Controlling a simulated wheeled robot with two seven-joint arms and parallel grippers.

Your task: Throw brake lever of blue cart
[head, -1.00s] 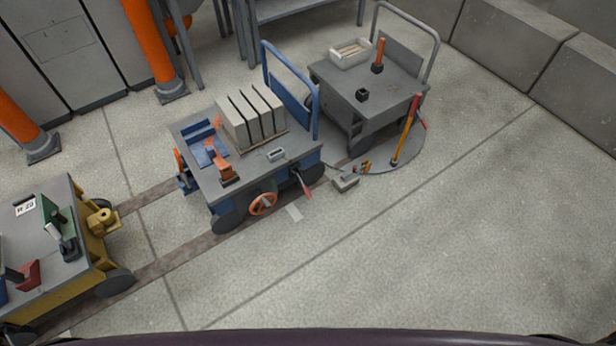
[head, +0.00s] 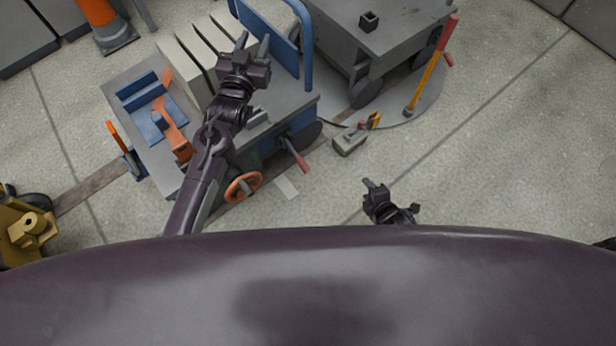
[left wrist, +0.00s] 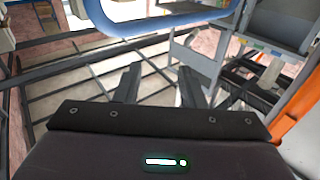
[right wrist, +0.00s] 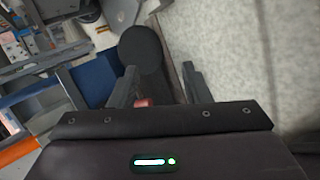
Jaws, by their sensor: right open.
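The blue cart (head: 220,171) stands on the rails with a grey top. A lever with a red grip (head: 299,163), likely the brake lever, sticks out low on its near side beside a wheel. My left gripper (head: 254,46) is open above the cart, near the slabs and the blue push handle (head: 308,60); the handle also crosses the left wrist view (left wrist: 150,18). My right gripper (head: 373,186) is open over the floor, right of the lever. In the right wrist view (right wrist: 160,85), a small red part (right wrist: 143,102) shows by the left finger, mostly hidden.
An orange handwheel (head: 243,187) sits on the cart's near side. A grey block (head: 349,141) lies on the floor. A yellow bar with a red end (head: 425,83) stands by the grey cart (head: 395,38). A yellow cart (head: 22,234) is at left. The right floor is clear.

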